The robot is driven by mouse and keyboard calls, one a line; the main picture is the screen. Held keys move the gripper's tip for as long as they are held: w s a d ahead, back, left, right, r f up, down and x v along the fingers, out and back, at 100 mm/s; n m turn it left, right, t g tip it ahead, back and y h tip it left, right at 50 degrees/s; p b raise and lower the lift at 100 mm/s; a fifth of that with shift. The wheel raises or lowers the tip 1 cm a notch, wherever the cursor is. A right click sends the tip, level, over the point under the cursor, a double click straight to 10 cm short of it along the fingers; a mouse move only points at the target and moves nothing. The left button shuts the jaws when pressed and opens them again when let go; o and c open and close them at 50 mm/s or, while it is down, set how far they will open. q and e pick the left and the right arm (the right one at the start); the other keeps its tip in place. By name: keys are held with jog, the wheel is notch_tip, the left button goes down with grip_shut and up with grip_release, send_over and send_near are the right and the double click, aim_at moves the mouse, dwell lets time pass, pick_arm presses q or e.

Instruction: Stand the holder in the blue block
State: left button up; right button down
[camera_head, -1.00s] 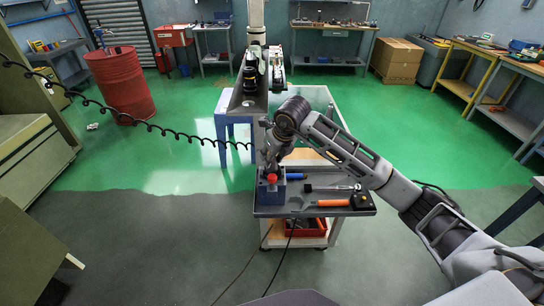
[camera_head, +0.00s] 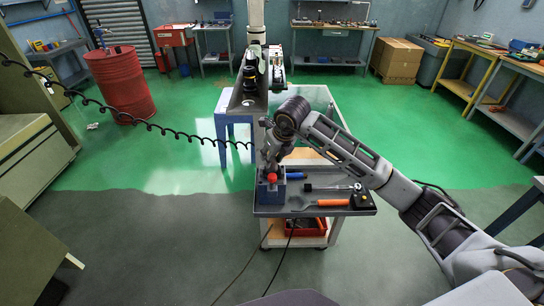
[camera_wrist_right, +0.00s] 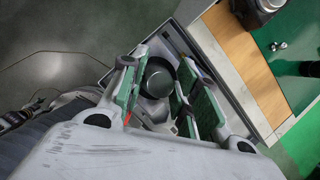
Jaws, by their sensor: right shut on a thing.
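The blue block (camera_head: 270,194) sits at the left front corner of the cart's grey top tray. My right gripper (camera_head: 270,170) is just above the block, pointing down. In the right wrist view its green-padded fingers (camera_wrist_right: 163,88) are shut on the holder, whose dark round end (camera_wrist_right: 157,77) shows between them. A red part (camera_head: 271,177) shows right at the block's top below the gripper; I cannot tell whether it belongs to the holder. Whether the holder's lower end is inside the block or above it is hidden. My left gripper is not in view.
On the tray (camera_head: 340,211), right of the block, lie an orange-handled tool (camera_head: 332,202), a dark-handled tool (camera_head: 325,188) and a small black-and-yellow thing (camera_head: 360,202). A black tool holder (camera_head: 250,75) stands farther back. A red bin (camera_head: 305,225) is on the shelf below.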

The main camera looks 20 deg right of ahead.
dwell(0.4)
jog(key=c, duration=1)
grip_release()
jog(key=shift+f, duration=0.2)
jog(key=shift+v, duration=6.15)
